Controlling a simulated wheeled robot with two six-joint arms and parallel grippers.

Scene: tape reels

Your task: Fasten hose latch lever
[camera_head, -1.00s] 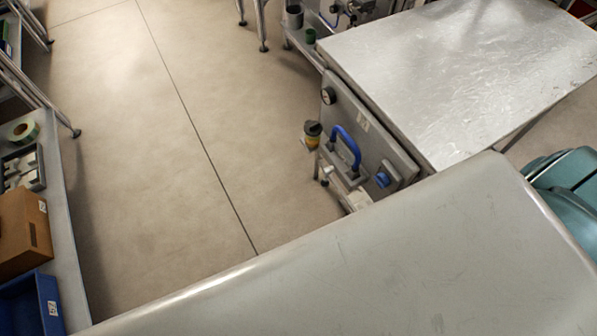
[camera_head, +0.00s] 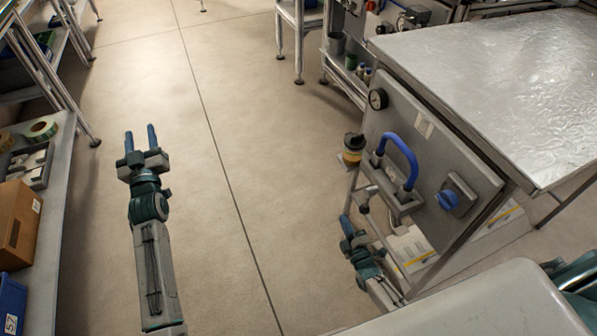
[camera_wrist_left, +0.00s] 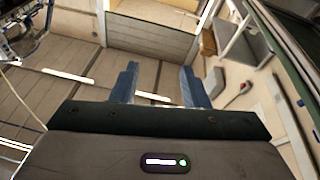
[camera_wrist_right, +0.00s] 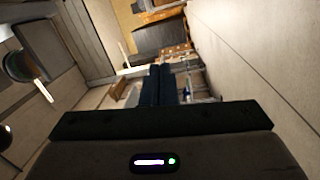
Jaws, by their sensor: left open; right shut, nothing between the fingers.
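A blue curved handle or hose (camera_head: 402,150) rises in an arch from a grey bracket (camera_head: 405,200) on the side panel of a metal table at the right of the head view. I cannot tell which part is the latch lever. My left gripper (camera_head: 141,135) is open and empty, over the floor well left of the panel; its spread blue fingers also show in the left wrist view (camera_wrist_left: 158,88). My right gripper (camera_head: 346,226) is shut and empty, below and left of the bracket, apart from it. Its closed fingers show in the right wrist view (camera_wrist_right: 158,85).
The panel (camera_head: 428,150) also carries a round gauge (camera_head: 377,98) and a blue knob (camera_head: 448,200). A black-topped yellow cup (camera_head: 353,150) is beside it. A shelf with a brown box (camera_head: 18,225) and tape roll (camera_head: 41,131) lines the left. The floor between (camera_head: 225,150) is clear.

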